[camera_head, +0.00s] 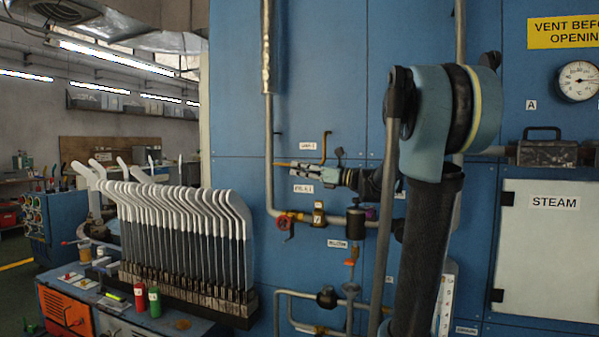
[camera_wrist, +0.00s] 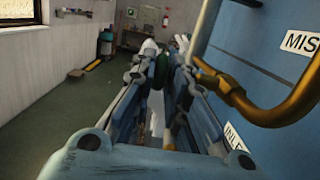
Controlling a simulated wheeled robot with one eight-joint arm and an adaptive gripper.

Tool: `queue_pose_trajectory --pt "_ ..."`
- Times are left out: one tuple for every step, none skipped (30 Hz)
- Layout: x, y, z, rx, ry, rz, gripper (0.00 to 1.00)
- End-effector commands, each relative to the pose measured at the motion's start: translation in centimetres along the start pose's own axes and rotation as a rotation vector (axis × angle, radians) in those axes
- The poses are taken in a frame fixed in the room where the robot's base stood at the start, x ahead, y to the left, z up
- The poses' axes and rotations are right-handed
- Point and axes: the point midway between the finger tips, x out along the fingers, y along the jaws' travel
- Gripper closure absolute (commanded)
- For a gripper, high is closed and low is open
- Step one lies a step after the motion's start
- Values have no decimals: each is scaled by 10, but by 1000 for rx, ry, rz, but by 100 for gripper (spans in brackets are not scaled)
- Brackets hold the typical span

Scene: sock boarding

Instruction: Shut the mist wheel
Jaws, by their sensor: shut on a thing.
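My gripper (camera_head: 318,175) reaches left along the blue panel, between two white labels. In the wrist view its fingers (camera_wrist: 162,72) close on a dark green rounded thing (camera_wrist: 162,66), seen nearly edge-on, which looks like the mist wheel. Most of it is hidden by the fingers. A wall label (camera_wrist: 300,42) beginning "MIS" is beside it on the right. In the head view the wheel is too small and covered to make out. A thin yellow-orange tip (camera_head: 281,164) shows just left of the fingers.
A bent brass pipe (camera_wrist: 268,115) runs close to the right of my fingers, and a brass pipe (camera_head: 323,148) stands above my gripper. A red handwheel (camera_head: 286,224) sits on the pipework below. A rack of white sock forms (camera_head: 185,205) stands to the left.

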Motion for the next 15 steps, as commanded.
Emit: queue_pose_trajectory --pt "0 -4 -1 0 -15 -9 100" --pt "0 -4 -1 0 -26 -8 100" --pt "0 -3 -1 0 -37 -8 100" --pt "0 -3 -2 -1 -44 -8 100" --pt "0 -3 -1 -1 -51 -8 100" --pt "0 -3 -1 -1 -59 -8 100" --pt "0 -3 -1 -1 -63 -8 100" --pt "1 -3 -1 -1 -66 -8 100" --pt "1 -3 -1 -1 -70 -8 100" --pt "1 -3 -1 -1 -72 -8 100" --pt "1 -3 -1 -1 -74 -8 100" --pt "1 -3 -1 -1 -75 -8 100" --pt "1 -3 -1 0 -76 -8 100" --pt "1 -3 -1 0 -76 -8 100" --pt "1 -3 -1 0 -76 -8 100"
